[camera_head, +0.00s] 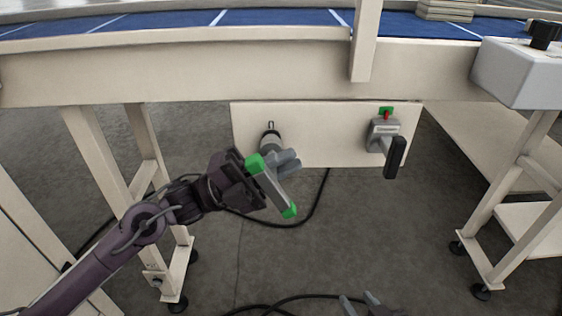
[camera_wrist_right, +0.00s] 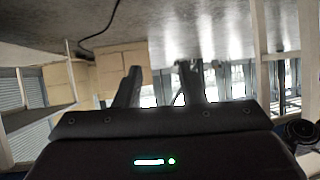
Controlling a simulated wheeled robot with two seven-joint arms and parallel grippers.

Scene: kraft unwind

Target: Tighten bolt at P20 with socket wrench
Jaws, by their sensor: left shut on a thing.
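The bar slants down to the right in front of the pale panel's lower edge. A grey rounded part (camera_head: 270,139) with a small dark loop above it shows just behind the gripper; I cannot tell whether they touch. I cannot make out a bolt or a P20 mark. My right gripper (camera_head: 360,302) is at the bottom edge of the head view. Its fingers stand apart and empty in the right wrist view (camera_wrist_right: 160,85).
The pale panel (camera_head: 335,148) hangs under a cream beam (camera_head: 200,75). On its right is a grey switch box (camera_head: 382,130) with a black handle (camera_head: 395,157). A grey control box (camera_head: 520,72) juts out at right. Frame legs stand on both sides, and a black cable (camera_head: 318,205) hangs below.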

